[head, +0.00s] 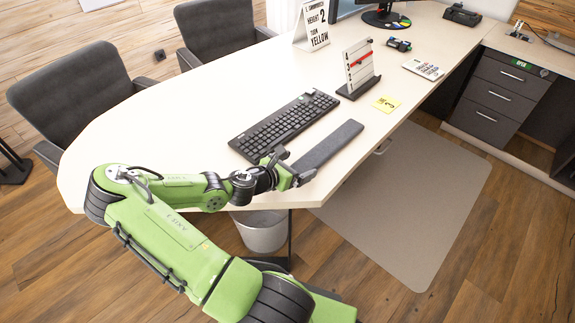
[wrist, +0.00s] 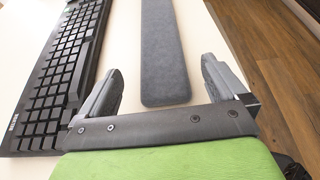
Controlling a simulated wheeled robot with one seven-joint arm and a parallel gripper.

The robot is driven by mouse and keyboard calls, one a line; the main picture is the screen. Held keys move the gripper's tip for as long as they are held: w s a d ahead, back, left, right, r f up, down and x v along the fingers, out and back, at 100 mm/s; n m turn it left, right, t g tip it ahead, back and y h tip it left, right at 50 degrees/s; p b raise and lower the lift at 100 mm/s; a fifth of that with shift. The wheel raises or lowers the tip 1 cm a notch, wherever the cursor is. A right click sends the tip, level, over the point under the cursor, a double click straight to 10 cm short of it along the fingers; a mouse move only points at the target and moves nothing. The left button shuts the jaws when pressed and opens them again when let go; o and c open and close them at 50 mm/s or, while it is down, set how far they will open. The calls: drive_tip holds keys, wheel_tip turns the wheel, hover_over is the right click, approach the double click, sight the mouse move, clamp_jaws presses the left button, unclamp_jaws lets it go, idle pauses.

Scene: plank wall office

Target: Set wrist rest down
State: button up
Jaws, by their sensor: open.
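The wrist rest is a long dark grey padded bar (head: 328,145). It lies on the pale desk along its front edge, beside the keyboard (head: 285,124) and roughly parallel to it. In the wrist view the wrist rest (wrist: 163,55) runs away from me, and its near rounded end lies just ahead of the space between my fingers. My gripper (head: 289,170) is at the near end of the wrist rest, low over the desk. In the wrist view my gripper (wrist: 160,90) is open and empty, with one finger on each side of the bar's line. The keyboard also shows at left (wrist: 60,75).
A small sign stand (head: 358,70), a yellow note (head: 386,104) and a calculator-like white item (head: 423,69) are farther along the desk (head: 190,125). Two chairs (head: 75,90) stand behind it. A bin (head: 262,232) is under the front edge. The desk's left part is clear.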

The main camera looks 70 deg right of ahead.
drive_tip(key=p+v, duration=0.1)
drive_tip(key=v, duration=0.5)
drive_tip(key=shift+w+a+r, duration=0.1)
drive_tip(key=shift+a+r, duration=0.15)
drive_tip(key=shift+a, duration=0.05)
drive_tip(key=shift+f, duration=0.1)
drive_tip(key=a+m, duration=0.1)
drive_tip(key=w+a+f+m+y, duration=0.1)
drive_tip(key=a+m+y, duration=0.1)
drive_tip(key=shift+w+a+f+t, duration=0.1)
drive_tip(key=shift+w+f+t, duration=0.15)
drive_tip(key=shift+w+t, duration=0.1)
drive_tip(key=w+a+r+m+t+y, duration=0.2)
drive_tip(key=w+a+m+y, duration=0.2)
drive_tip(key=a, duration=0.4)
drive_tip(key=w+a+r+m+t+y, duration=0.2)
drive_tip(key=w+a+m+t+y, duration=0.1)
drive_tip(key=w+a, duration=0.3)
drive_tip(key=s+a+r+m+t+y, duration=0.1)
drive_tip(key=s+a+r, duration=0.3)
drive_tip(key=a+r, duration=0.4)
drive_tip(key=s+a+r+m+t+y, duration=0.2)
drive_tip(key=s+a+r+t, duration=0.2)
drive_tip(key=a+r, duration=0.4)
drive_tip(key=shift+a+r+y, duration=0.3)
drive_tip(key=shift+a+r, duration=0.1)
drive_tip(key=shift+a, duration=0.45)
